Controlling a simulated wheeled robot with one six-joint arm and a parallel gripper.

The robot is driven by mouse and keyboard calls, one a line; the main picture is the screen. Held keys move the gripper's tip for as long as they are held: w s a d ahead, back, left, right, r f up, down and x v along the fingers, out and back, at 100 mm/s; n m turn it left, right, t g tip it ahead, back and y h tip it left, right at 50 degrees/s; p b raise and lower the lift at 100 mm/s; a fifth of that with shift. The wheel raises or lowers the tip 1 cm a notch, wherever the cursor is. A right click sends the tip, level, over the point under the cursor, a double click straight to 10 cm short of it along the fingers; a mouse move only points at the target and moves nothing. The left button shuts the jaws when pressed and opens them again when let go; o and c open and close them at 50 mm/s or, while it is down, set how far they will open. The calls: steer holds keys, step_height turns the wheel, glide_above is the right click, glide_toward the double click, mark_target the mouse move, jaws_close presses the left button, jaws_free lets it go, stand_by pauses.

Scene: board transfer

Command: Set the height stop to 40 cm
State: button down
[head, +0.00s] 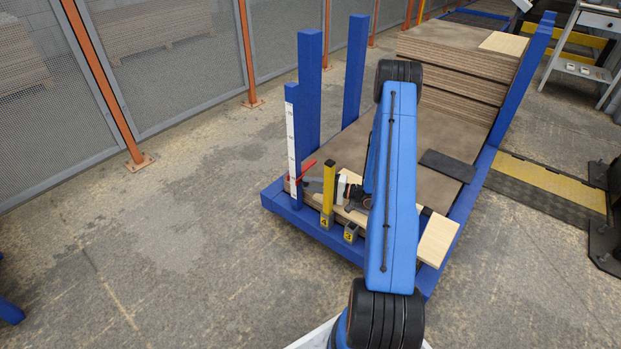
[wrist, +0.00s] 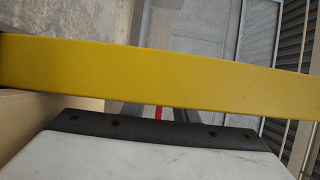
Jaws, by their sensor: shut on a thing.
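A tall yellow post (head: 328,187) stands at the front of the blue board cart, above a small block marked 4 (head: 326,221). My gripper (head: 334,184) is at this post, with a white finger on its right side; I take it to be shut on the post. In the wrist view the yellow post (wrist: 160,72) crosses the picture just beyond a white finger with a dark edge (wrist: 150,150). A white scale strip (head: 291,150) runs up the blue corner post. A red lever (head: 305,170) sits beside it; the scale's figures are too small to read.
A shorter block marked 3 (head: 350,232) stands right of the yellow post. The blue cart frame (head: 308,228) carries a brown board surface (head: 425,140) and a board stack (head: 465,65) at the back. A mesh fence (head: 155,60) stands behind.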

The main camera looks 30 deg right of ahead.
steer(key=shift+f, duration=0.25)
steer(key=c, duration=1.4)
jaws_free()
steer(key=shift+c, duration=0.2)
steer(key=shift+r, duration=0.15)
step_height(320, 180, up, 10)
steer(key=shift+s+d, duration=0.15)
